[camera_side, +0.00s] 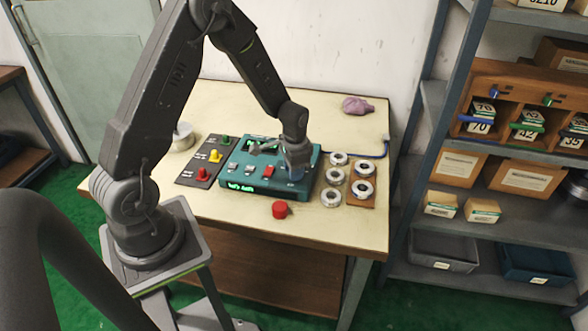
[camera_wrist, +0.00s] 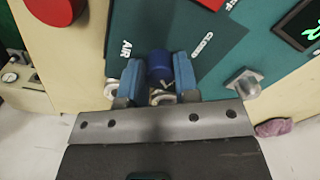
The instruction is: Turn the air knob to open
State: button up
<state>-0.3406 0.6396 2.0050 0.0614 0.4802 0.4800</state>
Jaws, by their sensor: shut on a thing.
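The air knob (camera_wrist: 161,66) is a blue cylinder on the teal control box (camera_side: 240,188), beside a white "AIR" label in the wrist view. In the side view my gripper (camera_side: 297,172) points down at the right end of the box and mostly hides the knob. I cannot read the knob's turn position.
A red switch (camera_side: 268,171) is on the box, left of my gripper. Bearing rings (camera_side: 331,197) lie close to its right, some on a brown board (camera_side: 360,200). A red cylinder (camera_side: 280,209) stands in front. A dark panel (camera_side: 203,160) with coloured knobs is left. The table's front right is clear.

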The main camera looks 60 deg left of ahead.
jog(key=shift+s, duration=0.1)
dwell(0.4)
jog(key=o, duration=0.9)
jog(key=shift+d+r, duration=0.15)
jog(key=shift+r, duration=3.3)
jog(key=shift+d+r, duration=0.1)
jog(key=shift+r, duration=3.35)
jog(key=s+d+r+t, duration=0.2)
jog(key=s+d+r, duration=0.2)
jog(key=s, duration=0.2)
jog(key=s+d+r+n+t, duration=0.1)
jog(key=s+d+r, duration=0.4)
jog(key=s, duration=0.1)
jog(key=s+d+r+n+t, duration=0.1)
jog(key=s+d+r+t, duration=0.1)
jog(key=s+d+r, duration=0.2)
jog(key=shift+s+d+r+t, duration=0.1)
jog(key=shift+s+r+t, duration=0.05)
jog(key=shift+s, duration=0.35)
jog(key=shift+s+d+r+t, duration=0.1)
jog(key=shift+s+t, duration=0.05)
jog(key=shift+s, duration=0.3)
